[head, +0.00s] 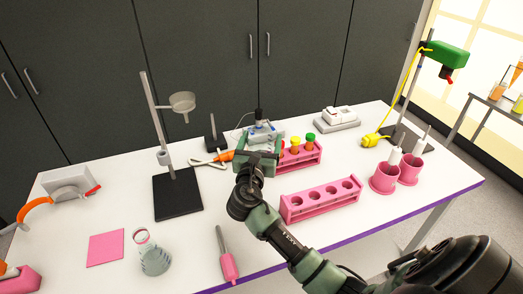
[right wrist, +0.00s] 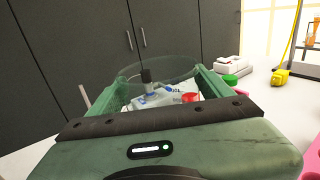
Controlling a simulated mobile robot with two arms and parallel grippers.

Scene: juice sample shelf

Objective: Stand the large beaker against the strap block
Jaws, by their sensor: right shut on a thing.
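My right gripper (head: 258,153) is shut on a clear glass vessel (right wrist: 160,72), which looks like the large beaker. In the right wrist view its wide rim shows between the two green fingers; its lower part is hidden by the gripper. In the head view the gripper is over the back middle of the table and the glass is hard to make out. A pale grey-white block (head: 67,181) at the table's left end, with an orange and red band beside it, seems to be the strap block. It is well left of the gripper. My left gripper is not in view.
A dark-based stand (head: 178,195) is between gripper and block. A glass vessel (head: 154,261), pink mat (head: 106,248) and pink-handled tool (head: 229,265) are in front. Pink racks (head: 321,201) and cups (head: 384,180) are right. Bare table lies between block and mat.

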